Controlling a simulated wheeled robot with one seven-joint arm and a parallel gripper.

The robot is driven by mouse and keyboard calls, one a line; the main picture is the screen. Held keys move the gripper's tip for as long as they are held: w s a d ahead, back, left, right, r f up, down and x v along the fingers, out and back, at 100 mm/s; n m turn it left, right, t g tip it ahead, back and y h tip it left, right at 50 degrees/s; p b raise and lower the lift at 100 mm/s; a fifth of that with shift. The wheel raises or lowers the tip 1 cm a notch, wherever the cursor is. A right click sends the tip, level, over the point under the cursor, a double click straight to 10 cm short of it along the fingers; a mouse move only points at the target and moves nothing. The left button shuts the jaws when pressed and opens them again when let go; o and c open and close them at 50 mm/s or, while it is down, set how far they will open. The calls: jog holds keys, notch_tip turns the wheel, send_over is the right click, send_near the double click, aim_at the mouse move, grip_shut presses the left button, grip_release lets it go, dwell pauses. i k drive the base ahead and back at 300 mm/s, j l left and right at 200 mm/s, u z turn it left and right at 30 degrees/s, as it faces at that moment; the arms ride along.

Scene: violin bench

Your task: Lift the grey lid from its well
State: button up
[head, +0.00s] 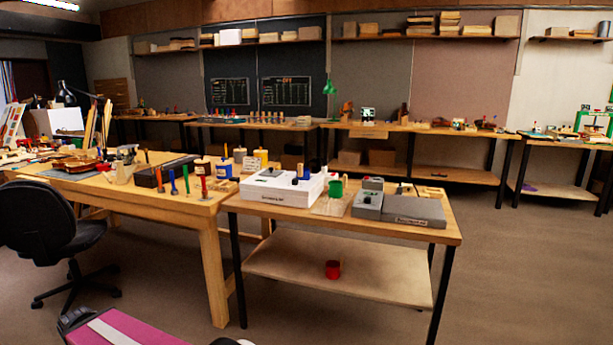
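A white box (283,189) with dark lettering on its front stands on the front bench (330,222). Small dark and blue pieces (303,172) stand on its top. To the right are a low grey box (413,210) with a label and a smaller grey unit (368,204) with small parts on top. A grey piece (373,183) shows at the back of that unit. Which of these is the grey lid, and where its well is, is too small to tell.
A green cup (336,188) stands between the white box and the grey unit. A red mug (332,269) sits on the lower shelf (385,278). The left workbench (130,191) holds several tools, with a black chair (52,235) beside it. The floor at right is clear.

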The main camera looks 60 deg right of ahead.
aim_at(270, 172)
jog(key=z, duration=1.95)
jog(key=i+j, duration=0.1)
jog(key=j, duration=0.25)
jog(key=i+j, duration=0.15)
jog(key=j, duration=0.2)
jog(key=i+j, duration=0.1)
jog(key=j, duration=0.25)
